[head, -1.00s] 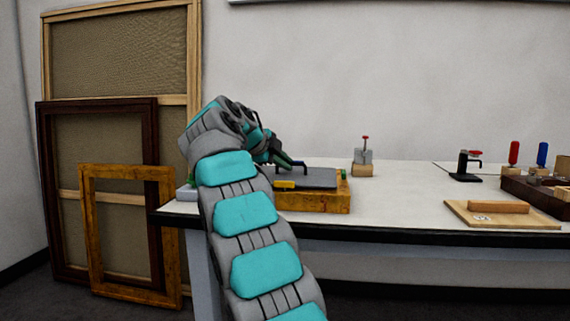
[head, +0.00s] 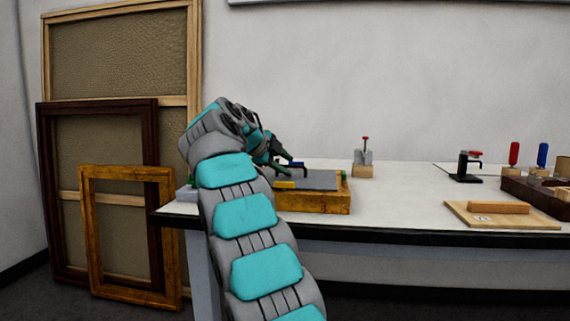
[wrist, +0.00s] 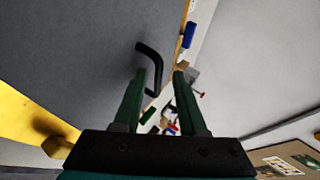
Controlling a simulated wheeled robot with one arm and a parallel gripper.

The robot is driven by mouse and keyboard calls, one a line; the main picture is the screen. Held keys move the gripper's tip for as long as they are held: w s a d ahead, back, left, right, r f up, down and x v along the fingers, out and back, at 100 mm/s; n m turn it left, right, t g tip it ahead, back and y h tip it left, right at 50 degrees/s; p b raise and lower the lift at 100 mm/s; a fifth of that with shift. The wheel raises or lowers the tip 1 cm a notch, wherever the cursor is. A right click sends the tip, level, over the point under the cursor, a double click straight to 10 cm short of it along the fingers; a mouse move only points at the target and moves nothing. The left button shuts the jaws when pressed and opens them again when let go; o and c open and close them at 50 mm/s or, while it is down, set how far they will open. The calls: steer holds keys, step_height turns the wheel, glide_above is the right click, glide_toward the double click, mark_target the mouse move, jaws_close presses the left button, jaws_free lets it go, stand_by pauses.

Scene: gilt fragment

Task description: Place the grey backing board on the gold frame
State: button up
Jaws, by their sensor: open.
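The grey backing board (head: 318,180) lies flat on the gold frame (head: 315,202) at the left end of the table. The board's grey face fills the left of the wrist view (wrist: 70,60), with a black bent handle (wrist: 149,62) on it. My gripper (head: 287,168) is over the board. Its two green fingers (wrist: 158,80) are spread apart, with the handle near the left finger in the wrist view. I cannot tell whether they touch. My arm hides the frame's left part in the head view.
A red-topped clamp (head: 363,160) stands behind to the right. A wooden board (head: 500,222) lies further right. Table between is clear. Several frames lean at left.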

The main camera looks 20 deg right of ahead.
steer(key=shift+r+p, duration=0.35)
steer(key=shift+r, duration=0.15)
steer(key=shift+b+v, duration=0.35)
steer(key=shift+v, duration=0.85)
steer(key=p+v, duration=0.1)
steer(key=v, duration=0.8)
steer(key=shift+a, duration=0.25)
steer(key=shift+s+a, duration=0.1)
steer(key=shift+s, duration=0.05)
stand_by(0.6)
